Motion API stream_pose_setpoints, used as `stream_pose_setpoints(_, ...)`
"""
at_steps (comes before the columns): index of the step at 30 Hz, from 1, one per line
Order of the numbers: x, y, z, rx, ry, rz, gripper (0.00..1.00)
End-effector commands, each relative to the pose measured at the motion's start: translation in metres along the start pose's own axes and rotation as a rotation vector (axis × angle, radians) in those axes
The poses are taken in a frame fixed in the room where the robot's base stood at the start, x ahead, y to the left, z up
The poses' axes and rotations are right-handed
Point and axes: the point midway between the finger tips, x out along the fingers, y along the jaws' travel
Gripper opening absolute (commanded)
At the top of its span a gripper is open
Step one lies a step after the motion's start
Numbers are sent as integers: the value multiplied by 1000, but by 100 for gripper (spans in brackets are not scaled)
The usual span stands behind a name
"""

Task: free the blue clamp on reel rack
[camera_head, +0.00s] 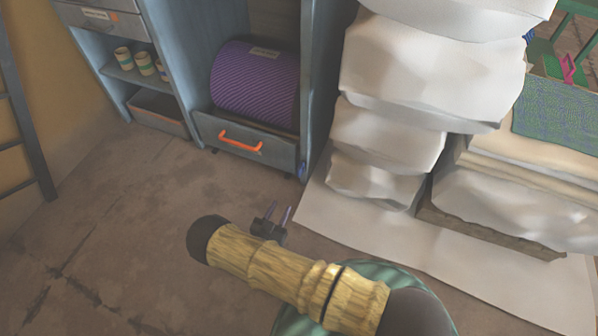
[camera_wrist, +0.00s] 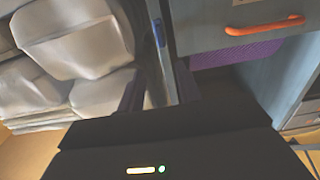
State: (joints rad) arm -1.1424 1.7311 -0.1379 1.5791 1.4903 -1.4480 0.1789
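The reel rack (camera_head: 315,80) is a blue-grey cabinet holding a large purple reel (camera_head: 253,85) above a drawer. A small blue piece, apparently the blue clamp (camera_head: 302,169), sits low on the rack's right front post. In the wrist view the blue clamp (camera_wrist: 159,33) shows as a narrow blue strip beside the drawer's edge, beyond the fingertips. My gripper (camera_head: 278,211) is in front of the rack, below the clamp in the picture. Its two dark fingers stand apart with nothing between them; they also show in the wrist view (camera_wrist: 157,80).
The drawer has an orange handle (camera_head: 240,146). Stacked white wrapped bundles (camera_head: 430,70) stand close to the rack's right side, on a pale sheet (camera_head: 340,215). A dark ladder (camera_head: 25,135) leans at the far left. The floor (camera_head: 110,220) at left is clear.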

Motion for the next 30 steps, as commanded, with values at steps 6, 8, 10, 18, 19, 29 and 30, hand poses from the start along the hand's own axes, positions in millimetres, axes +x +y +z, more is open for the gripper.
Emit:
stream_pose_setpoints(6, 22, 0, 1, 1, 1, 2, 35)
stream_pose_setpoints(8, 31, 0, 1, 0, 1, 2, 35)
stream_pose_setpoints(10, 44, 0, 1, 1, 1, 2, 35)
stream_pose_setpoints(18, 91, 0, 2, 2, 0, 2, 35)
stream_pose_setpoints(19, 97, 0, 2, 2, 1, 2, 35)
stream_pose_setpoints(29, 153, 0, 2, 1, 1, 1, 35)
stream_pose_setpoints(30, 158, 0, 2, 1, 0, 1, 35)
